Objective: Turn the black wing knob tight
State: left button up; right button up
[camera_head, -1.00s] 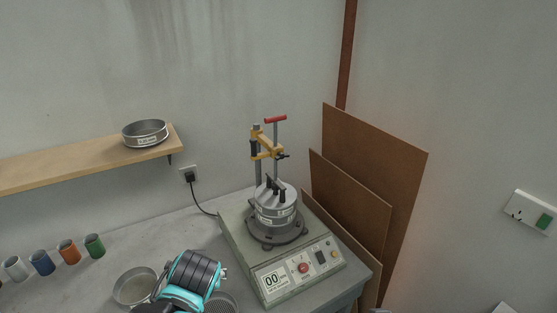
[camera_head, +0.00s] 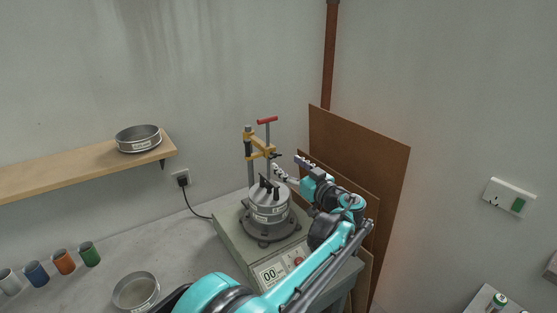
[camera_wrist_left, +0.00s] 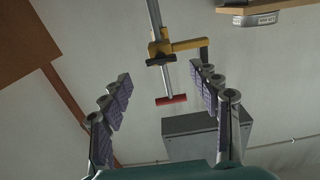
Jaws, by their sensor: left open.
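The black wing knob (camera_head: 276,155) sits on the right side of the yellow clamp (camera_head: 262,153), partway up the post over the sieve shaker. In the left wrist view the knob (camera_wrist_left: 160,61) shows as a dark bar by the yellow clamp (camera_wrist_left: 162,46). My left gripper (camera_head: 289,167) is just right of the knob and slightly lower in the picture. Its fingers are spread with nothing between them. In the left wrist view the clamp and its red T-handle (camera_wrist_left: 171,99) appear beyond the open fingers (camera_wrist_left: 166,92). My right gripper is not seen.
The shaker (camera_head: 235,233) carries a lidded sieve stack (camera_head: 270,212). Brown boards (camera_head: 365,150) lean behind my left arm. A shelf (camera_head: 70,172) with a sieve (camera_head: 138,137) is at left. An empty pan (camera_head: 136,291) and several coloured cups (camera_head: 64,262) stand on the bench.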

aim_at(277, 157)
pick_arm(q)
jog(key=b+x, duration=0.1)
jog(key=x, duration=0.4)
jog(key=shift+w+a, duration=0.3)
